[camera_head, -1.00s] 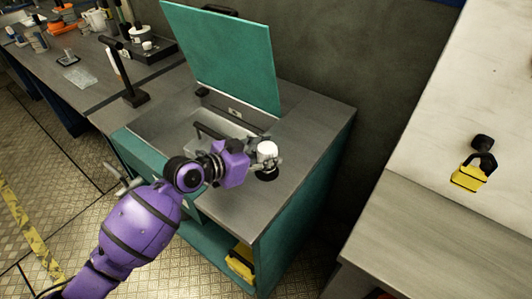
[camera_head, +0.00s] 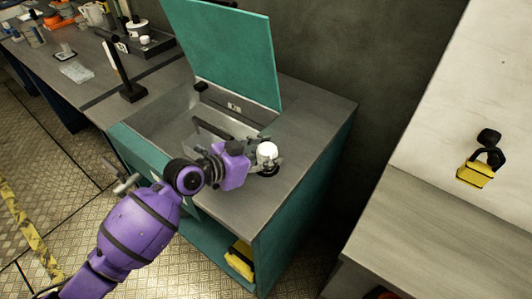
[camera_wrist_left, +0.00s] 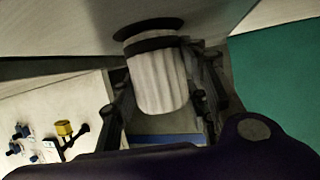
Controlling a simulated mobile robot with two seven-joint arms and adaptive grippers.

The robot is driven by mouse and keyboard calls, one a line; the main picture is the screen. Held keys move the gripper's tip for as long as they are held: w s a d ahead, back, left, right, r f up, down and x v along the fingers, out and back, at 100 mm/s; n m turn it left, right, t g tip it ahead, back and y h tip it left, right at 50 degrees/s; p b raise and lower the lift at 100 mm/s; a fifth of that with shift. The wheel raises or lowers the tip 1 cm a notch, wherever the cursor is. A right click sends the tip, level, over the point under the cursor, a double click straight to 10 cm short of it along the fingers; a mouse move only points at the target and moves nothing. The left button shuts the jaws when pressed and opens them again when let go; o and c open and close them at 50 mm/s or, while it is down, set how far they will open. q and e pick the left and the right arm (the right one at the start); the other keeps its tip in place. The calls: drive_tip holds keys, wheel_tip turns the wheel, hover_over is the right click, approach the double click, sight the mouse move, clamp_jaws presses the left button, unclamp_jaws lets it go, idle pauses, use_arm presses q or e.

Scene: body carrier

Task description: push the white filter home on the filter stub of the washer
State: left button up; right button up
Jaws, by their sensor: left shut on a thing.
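The white filter (camera_head: 267,152) stands upright over the near right part of the washer's grey top (camera_head: 235,200). My left gripper (camera_head: 264,163) is shut around it from the side. In the left wrist view the ribbed white filter (camera_wrist_left: 158,85) sits between my two dark fingers (camera_wrist_left: 162,98), with a black band at one end. A dark round ring (camera_wrist_left: 148,28), apparently the filter stub, lies against the grey surface at that end. In the head view only part of the dark stub (camera_head: 269,172) shows under the filter. I cannot tell whether a gap remains. My right gripper is not in view.
The washer's teal lid (camera_head: 225,55) stands open behind its sunken basin (camera_head: 175,125). A yellow item (camera_head: 240,260) lies on the washer's lower shelf. A grey bench (camera_head: 430,235) stands to the right, with a yellow-and-black item (camera_head: 475,174) on the pale panel behind.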

use_arm(q)
drive_tip(key=shift+f, duration=0.25)
drive_tip(key=o, duration=1.3)
drive_tip(key=shift+c, duration=0.2)
